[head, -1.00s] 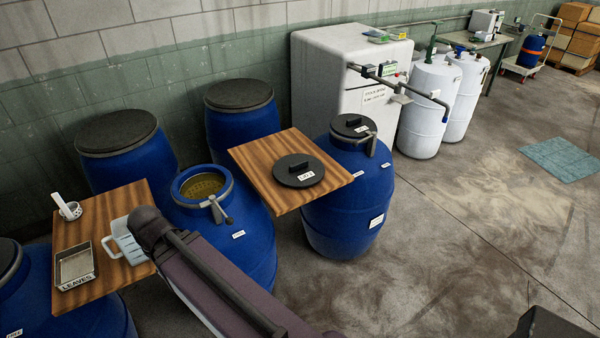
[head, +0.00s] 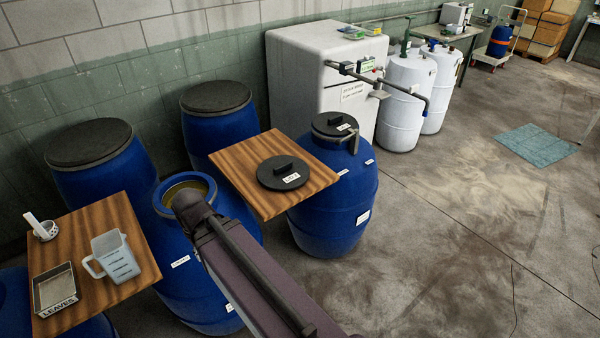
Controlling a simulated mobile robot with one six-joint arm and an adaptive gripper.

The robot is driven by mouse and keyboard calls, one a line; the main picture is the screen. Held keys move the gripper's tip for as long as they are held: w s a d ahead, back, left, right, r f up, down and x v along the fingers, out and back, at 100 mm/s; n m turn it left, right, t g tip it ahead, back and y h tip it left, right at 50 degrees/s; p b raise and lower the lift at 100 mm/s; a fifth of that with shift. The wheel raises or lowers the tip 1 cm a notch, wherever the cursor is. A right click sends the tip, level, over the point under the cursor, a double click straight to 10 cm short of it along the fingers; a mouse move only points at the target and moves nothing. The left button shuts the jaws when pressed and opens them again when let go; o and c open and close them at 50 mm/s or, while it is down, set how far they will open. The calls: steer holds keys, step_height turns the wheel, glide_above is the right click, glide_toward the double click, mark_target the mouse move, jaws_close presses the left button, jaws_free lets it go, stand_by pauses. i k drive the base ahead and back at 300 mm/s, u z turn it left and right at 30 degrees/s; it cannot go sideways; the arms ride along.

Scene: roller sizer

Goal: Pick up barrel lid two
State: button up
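A round black lid (head: 284,172) with a raised handle and a white label lies flat on a wooden board between the blue barrels. The label's number is too small to read surely. A second black lid (head: 335,124) with a handle and a white label sits on the blue barrel (head: 335,205) right of the board, with a clamp at its rim. I cannot tell from the labels which is lid two. My gripper is not in view; only part of my arm shows, crossing in front of an open blue barrel (head: 180,265).
The wooden board (head: 235,160) holds the loose lid. Another board (head: 100,215) at left carries a measuring jug (head: 113,257), a metal tray (head: 55,290) and a white holder (head: 45,230). A white cabinet (head: 310,75) stands behind.

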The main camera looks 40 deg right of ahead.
mark_target(281, 172)
steer(key=z, duration=1)
steer(key=k, duration=0.95)
steer(key=u, duration=0.05)
steer(key=i, duration=0.85)
steer(key=z, duration=0.05)
